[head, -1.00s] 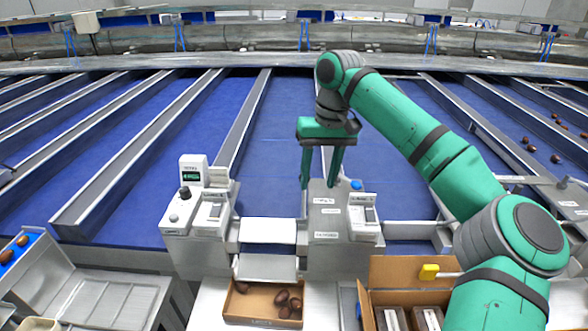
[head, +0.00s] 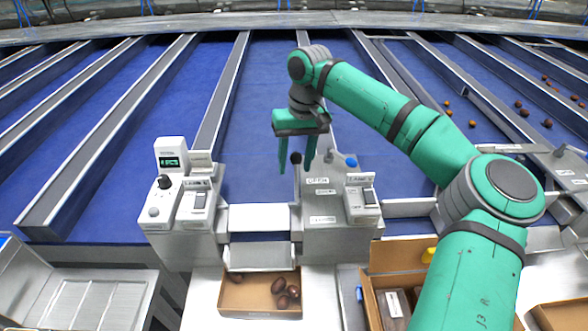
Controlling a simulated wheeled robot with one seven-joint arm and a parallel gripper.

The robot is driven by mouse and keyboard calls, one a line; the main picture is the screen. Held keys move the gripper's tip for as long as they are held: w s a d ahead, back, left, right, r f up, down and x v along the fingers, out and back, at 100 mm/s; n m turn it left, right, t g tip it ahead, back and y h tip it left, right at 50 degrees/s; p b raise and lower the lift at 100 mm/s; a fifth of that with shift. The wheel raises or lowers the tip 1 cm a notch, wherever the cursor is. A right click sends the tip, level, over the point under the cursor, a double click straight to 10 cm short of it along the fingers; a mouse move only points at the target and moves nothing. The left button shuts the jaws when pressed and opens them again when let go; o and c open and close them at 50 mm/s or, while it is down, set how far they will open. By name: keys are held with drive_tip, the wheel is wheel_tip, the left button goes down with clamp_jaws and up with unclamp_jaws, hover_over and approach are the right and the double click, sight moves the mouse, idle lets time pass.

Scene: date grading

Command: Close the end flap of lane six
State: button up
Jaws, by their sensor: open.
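My gripper (head: 297,170) is open and empty, fingers pointing down above the grey control box (head: 335,222). A lever with a black ball knob (head: 296,157) rises from the box's left side. In the picture the knob appears between my two fingers; I cannot tell whether they touch it. A pale metal flap (head: 258,218) spans the end of the blue lane (head: 262,130), left of the box. A second metal plate (head: 260,256) lies below it, above a carton. The labels are too small to read, so I cannot confirm the lane number.
A carton with several dates (head: 237,298) sits below the lane end. A control unit with a green display (head: 172,160) stands to the left. A blue button (head: 351,162) and a switch unit (head: 362,197) are on the right. Another open carton (head: 398,257) stands lower right.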

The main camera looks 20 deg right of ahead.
drive_tip(key=shift+a+f, duration=0.1)
drive_tip(key=shift+f, duration=1.3)
clamp_jaws()
